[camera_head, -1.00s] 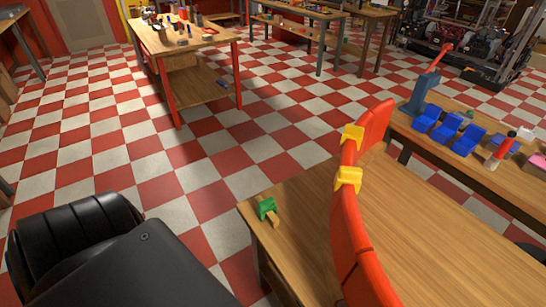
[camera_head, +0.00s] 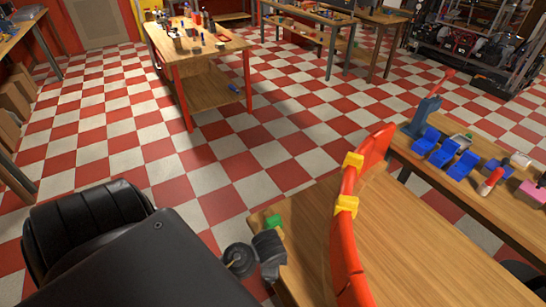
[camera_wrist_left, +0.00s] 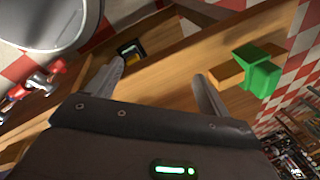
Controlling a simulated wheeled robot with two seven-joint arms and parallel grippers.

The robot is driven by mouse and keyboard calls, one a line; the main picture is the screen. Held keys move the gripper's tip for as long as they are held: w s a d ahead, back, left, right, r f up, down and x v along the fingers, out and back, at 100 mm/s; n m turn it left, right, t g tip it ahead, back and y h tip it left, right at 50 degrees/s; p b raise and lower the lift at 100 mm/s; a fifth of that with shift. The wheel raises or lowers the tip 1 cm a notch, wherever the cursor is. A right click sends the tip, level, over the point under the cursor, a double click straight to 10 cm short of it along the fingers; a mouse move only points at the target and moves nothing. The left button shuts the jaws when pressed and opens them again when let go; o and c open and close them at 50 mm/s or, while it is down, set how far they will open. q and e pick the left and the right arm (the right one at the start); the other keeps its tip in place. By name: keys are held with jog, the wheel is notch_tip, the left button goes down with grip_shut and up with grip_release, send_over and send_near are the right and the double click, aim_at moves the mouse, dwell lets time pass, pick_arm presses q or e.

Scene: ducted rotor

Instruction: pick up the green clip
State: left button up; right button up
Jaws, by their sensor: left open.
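The green clip (camera_head: 274,221) is at the left corner of the near wooden table, partly hidden behind my left gripper (camera_head: 268,252). My right gripper is not in view.
A curved red part (camera_head: 343,235) with yellow clips (camera_head: 347,204) stands on the near table (camera_head: 430,240). A bench at right holds blue bins (camera_head: 442,152). A small yellow and black item (camera_wrist_left: 131,49) shows beyond the fingers in the left wrist view.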

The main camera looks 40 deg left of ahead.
aim_at(274, 219)
pick_arm(q)
jog(key=w+a+r+m+g+y+p, duration=0.1)
jog(key=w+a+r+m+y+p, duration=0.15)
jog(key=w+a+r+m, duration=0.75)
jog(key=shift+m+y, duration=0.3)
jog(key=shift+y, duration=0.05)
jog(key=f+b, duration=0.1)
jog(key=f, duration=0.2)
jog(key=w+f+b, duration=0.1)
jog(key=f, duration=0.2)
jog(key=shift+w+d, duration=0.2)
jog(key=shift+a+f, duration=0.1)
jog(key=shift+f, duration=0.25)
jog(key=x, duration=0.5)
jog(key=shift+b, duration=0.3)
